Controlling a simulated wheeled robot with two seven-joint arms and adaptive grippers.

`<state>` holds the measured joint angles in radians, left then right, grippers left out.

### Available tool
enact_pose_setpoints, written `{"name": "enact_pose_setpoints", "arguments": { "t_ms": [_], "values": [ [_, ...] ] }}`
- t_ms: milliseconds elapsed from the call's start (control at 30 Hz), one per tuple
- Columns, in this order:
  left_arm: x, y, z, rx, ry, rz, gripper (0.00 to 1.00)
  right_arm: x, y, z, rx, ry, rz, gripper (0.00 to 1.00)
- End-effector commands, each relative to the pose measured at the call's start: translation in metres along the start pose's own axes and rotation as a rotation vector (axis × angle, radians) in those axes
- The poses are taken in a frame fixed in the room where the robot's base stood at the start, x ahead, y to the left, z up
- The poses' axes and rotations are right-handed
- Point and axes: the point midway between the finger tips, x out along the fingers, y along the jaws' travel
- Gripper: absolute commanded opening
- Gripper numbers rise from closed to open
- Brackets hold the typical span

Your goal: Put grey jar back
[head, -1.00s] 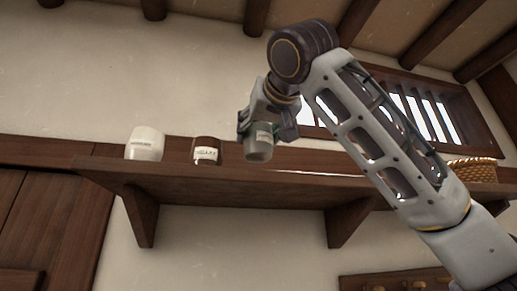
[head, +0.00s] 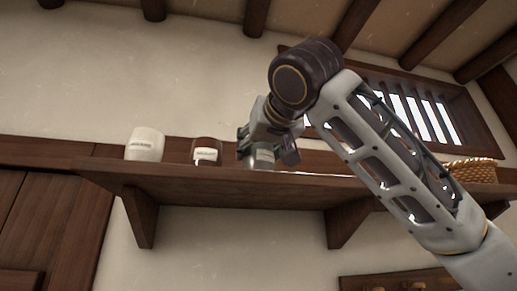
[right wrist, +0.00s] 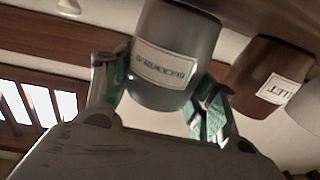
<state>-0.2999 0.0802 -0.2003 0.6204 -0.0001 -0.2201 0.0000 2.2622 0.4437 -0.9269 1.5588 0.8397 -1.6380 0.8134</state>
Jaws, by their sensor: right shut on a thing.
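The grey jar (head: 264,156) has a pale label and is at the shelf, right of the brown jar (head: 207,151). The front edge of the shelf (head: 230,190) hides its base, so I cannot tell if it touches the board. My right gripper (head: 264,146) is shut on the grey jar. In the right wrist view the grey jar (right wrist: 172,45) sits between the two green-padded fingers (right wrist: 160,92), its label upside down. The brown jar (right wrist: 268,75) stands beside it there, apart from the fingers. My left gripper is not in view.
A white jar (head: 145,144) stands at the left on the shelf, past the brown jar. A wicker basket (head: 470,171) is at the shelf's right end. A barred window (head: 420,110) is behind my right arm. A peg rail (head: 400,284) hangs below.

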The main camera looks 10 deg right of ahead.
Motion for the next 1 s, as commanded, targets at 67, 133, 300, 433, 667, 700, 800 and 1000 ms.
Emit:
{"name": "enact_pose_setpoints", "arguments": {
  "t_ms": [67,133,300,433,667,700,800,1000],
  "values": [
    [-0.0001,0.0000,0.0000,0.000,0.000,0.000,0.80,-0.0003,-0.0001,0.0016,0.000,0.002,0.000,0.21],
    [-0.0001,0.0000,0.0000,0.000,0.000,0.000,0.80,-0.0003,-0.0002,0.0022,0.001,0.001,-0.001,0.21],
    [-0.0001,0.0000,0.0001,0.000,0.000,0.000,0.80,-0.0004,-0.0003,0.0021,0.001,0.001,-0.001,0.21],
    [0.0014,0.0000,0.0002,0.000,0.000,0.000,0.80,-0.0004,-0.0003,0.0034,0.001,0.001,-0.001,0.21],
    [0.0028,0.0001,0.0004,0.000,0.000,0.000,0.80,0.0001,-0.0004,0.0053,0.000,-0.001,-0.001,0.72],
    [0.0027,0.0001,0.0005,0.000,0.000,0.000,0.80,0.0000,-0.0004,0.0052,0.000,0.000,-0.001,0.78],
    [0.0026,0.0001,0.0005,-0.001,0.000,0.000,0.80,0.0000,-0.0004,0.0051,0.000,0.000,-0.001,0.79],
    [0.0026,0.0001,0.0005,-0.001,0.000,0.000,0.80,-0.0001,-0.0004,0.0050,0.000,0.000,-0.001,0.79]
  ]
}}
